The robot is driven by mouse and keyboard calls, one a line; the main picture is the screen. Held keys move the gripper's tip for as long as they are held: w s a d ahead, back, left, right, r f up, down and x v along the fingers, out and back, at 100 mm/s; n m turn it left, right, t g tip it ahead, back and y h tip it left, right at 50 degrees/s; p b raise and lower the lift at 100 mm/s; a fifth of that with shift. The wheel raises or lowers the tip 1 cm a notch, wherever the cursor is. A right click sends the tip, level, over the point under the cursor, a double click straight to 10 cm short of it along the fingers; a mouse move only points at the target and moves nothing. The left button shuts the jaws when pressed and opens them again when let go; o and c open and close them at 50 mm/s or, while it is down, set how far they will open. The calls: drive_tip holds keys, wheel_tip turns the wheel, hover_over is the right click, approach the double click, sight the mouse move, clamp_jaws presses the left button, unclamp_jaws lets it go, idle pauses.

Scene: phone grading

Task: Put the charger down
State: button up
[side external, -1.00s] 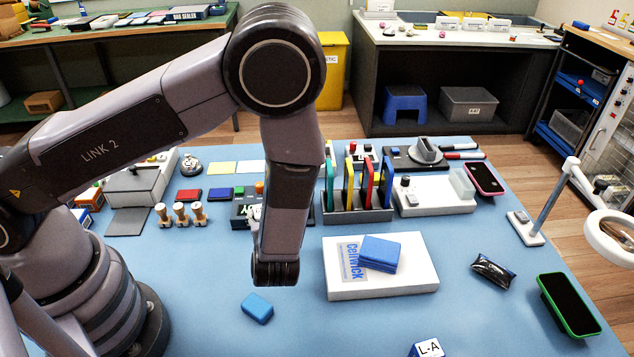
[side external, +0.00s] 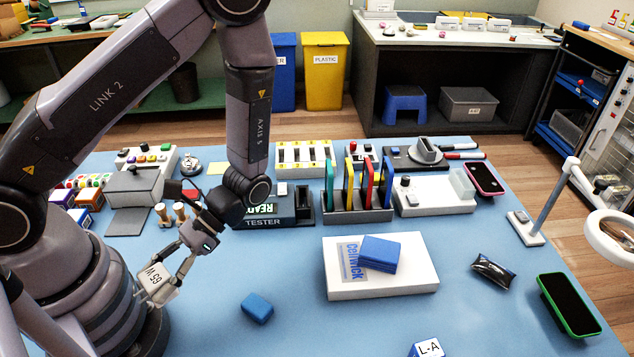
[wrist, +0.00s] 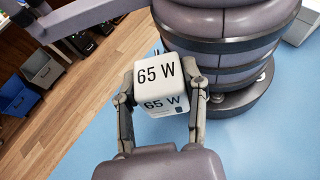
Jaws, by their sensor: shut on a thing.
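The charger (side external: 157,284) is a white block marked "65 W". It is between the two fingers of my gripper (side external: 166,276), which is shut on it, close to my base at the left of the side external view. In the wrist view the charger (wrist: 160,88) sits between both fingertips of my gripper (wrist: 161,95), its label facing the camera. The charger looks held above the blue mat (side external: 210,320); the exact height is hard to tell.
Wooden stamps (side external: 163,215) and the tester (side external: 265,215) stand behind my gripper. A blue block (side external: 257,308) lies to its right. Bare mat lies around the blue block.

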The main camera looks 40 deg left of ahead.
drive_tip(key=d+n+t+h, duration=0.2)
drive_tip(key=d+n+h, duration=0.3)
drive_tip(key=n+h, duration=0.25)
drive_tip(key=n+t+h, duration=0.2)
drive_tip(key=h, duration=0.1)
hover_over(290, 353)
drive_tip(key=s, duration=0.1)
drive_tip(key=f, duration=0.6)
drive_tip(key=d+f, duration=0.1)
drive_tip(key=f, duration=0.2)
drive_tip(key=shift+s+f, duration=0.15)
drive_tip(key=shift+f, duration=0.05)
drive_tip(key=shift+d+f, duration=0.15)
drive_tip(key=shift+f, duration=1.65)
drive_tip(key=shift+f, duration=0.15)
drive_tip(key=o, duration=1.2)
drive_tip(key=shift+c, duration=0.2)
